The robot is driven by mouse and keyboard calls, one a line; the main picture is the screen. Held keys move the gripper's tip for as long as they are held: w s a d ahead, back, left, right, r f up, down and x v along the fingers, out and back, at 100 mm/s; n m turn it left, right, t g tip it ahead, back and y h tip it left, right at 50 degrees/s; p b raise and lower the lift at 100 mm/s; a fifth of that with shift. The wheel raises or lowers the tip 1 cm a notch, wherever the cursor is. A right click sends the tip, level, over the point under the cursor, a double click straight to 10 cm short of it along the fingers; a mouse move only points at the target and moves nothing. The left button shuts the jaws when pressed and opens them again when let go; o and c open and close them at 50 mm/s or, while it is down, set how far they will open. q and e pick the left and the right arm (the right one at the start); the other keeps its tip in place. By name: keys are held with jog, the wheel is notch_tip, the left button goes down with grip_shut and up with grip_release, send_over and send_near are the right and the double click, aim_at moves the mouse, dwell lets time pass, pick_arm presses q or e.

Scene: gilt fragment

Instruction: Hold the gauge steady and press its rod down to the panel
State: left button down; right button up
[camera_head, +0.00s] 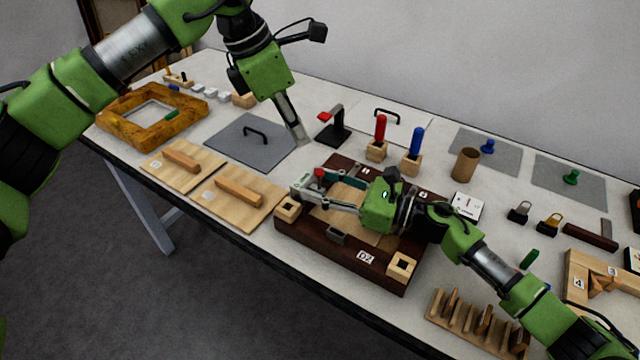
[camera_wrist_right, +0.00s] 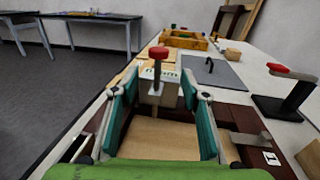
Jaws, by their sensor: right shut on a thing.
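The gauge (camera_wrist_right: 155,93) is a small pale block with a marked face and an upright rod topped by a red knob (camera_wrist_right: 159,53). In the head view the red knob (camera_head: 319,172) shows at the left part of the dark wooden board. My right gripper (camera_head: 312,189) is shut on the gauge, with a teal finger on each side of it in the wrist view. The light wood panel (camera_head: 335,222) lies in the board under the gripper. The rod's lower end is hidden. My left gripper (camera_head: 300,135) hangs beyond the board, apart from the gauge; its jaw opening is unclear.
The dark board (camera_head: 325,252) carries small square wooden blocks. A grey plate with a handle (camera_head: 255,133) and a black stand with a red top (camera_head: 333,128) are near my left gripper. Red and blue handles (camera_head: 416,143) stand behind the board. A slotted rack (camera_head: 470,320) is at the front right.

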aim_at(319, 171)
pick_arm(q)
jog(key=d+f+m, duration=0.1)
jog(key=m, duration=0.8)
jog(key=d+f+m+t+y, duration=0.1)
jog(key=m, duration=0.9)
jog(key=w+d+f+m, duration=0.1)
jog(key=m, duration=0.8)
jog(key=shift+d+f+t+y, duration=0.1)
jog(key=shift+d+t+y, duration=0.2)
jog(key=shift+d+y, duration=0.1)
jog(key=shift+m, duration=0.3)
jog(key=shift+f, duration=2.25)
jog(key=shift+f, duration=1.2)
